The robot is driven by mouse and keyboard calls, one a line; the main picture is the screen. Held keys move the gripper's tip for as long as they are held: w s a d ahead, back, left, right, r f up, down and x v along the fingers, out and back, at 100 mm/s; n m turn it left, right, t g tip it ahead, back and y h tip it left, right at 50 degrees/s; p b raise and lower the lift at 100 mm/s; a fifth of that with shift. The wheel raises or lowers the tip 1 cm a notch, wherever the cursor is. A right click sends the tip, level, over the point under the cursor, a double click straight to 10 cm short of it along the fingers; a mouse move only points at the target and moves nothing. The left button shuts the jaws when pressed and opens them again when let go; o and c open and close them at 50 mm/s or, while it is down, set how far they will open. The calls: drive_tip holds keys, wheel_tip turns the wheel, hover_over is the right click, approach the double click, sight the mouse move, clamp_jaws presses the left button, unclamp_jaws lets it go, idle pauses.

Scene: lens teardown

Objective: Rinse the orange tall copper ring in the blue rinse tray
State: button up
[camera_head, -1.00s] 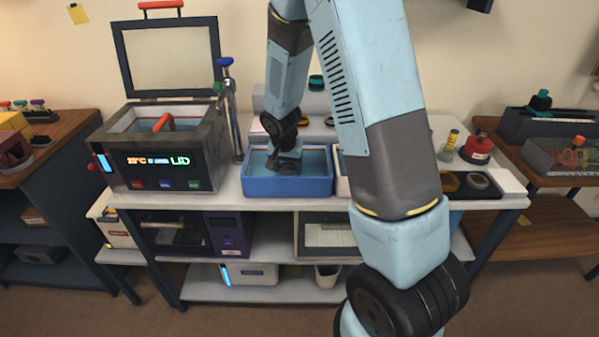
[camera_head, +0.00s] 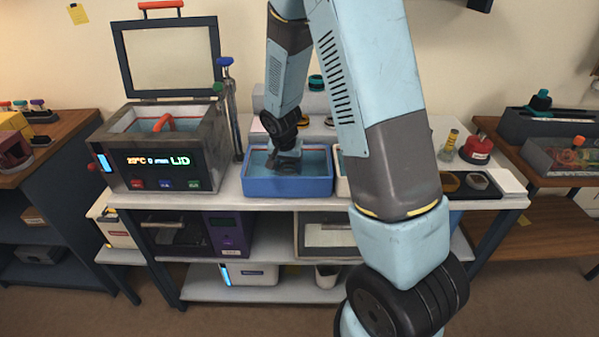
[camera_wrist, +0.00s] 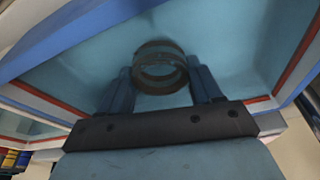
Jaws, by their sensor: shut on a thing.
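The blue rinse tray (camera_head: 288,187) stands on the bench in the middle of the head view, with bluish liquid inside. Its blue rim (camera_wrist: 75,32) crosses the upper left of the wrist view. My gripper (camera_head: 289,166) points down inside the tray walls. In the wrist view my gripper (camera_wrist: 163,84) is shut on a ring (camera_wrist: 160,52), with one finger on each side of it. The ring looks dark brownish with a paler band, over the tray's blue interior. In the head view the ring is hidden or too dark to make out. Its depth in the liquid is unclear.
An open-lidded cleaner with a lit display (camera_head: 160,160) stands left of the tray. A pale tray (camera_head: 343,185) sits close on the right, mostly behind my arm. A red container (camera_head: 478,149) and a dark tray (camera_head: 470,184) stand farther right.

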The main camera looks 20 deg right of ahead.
drive_tip(key=shift+f, duration=0.15)
drive_tip(key=shift+f, duration=0.45)
drive_tip(key=shift+r, duration=0.25)
drive_tip(key=shift+r, duration=0.35)
drive_tip(key=shift+f, duration=0.2)
idle(0.4)
drive_tip(key=shift+f, duration=0.4)
drive_tip(key=shift+r, duration=0.15)
drive_tip(key=shift+r, duration=0.45)
drive_tip(key=shift+f, duration=0.1)
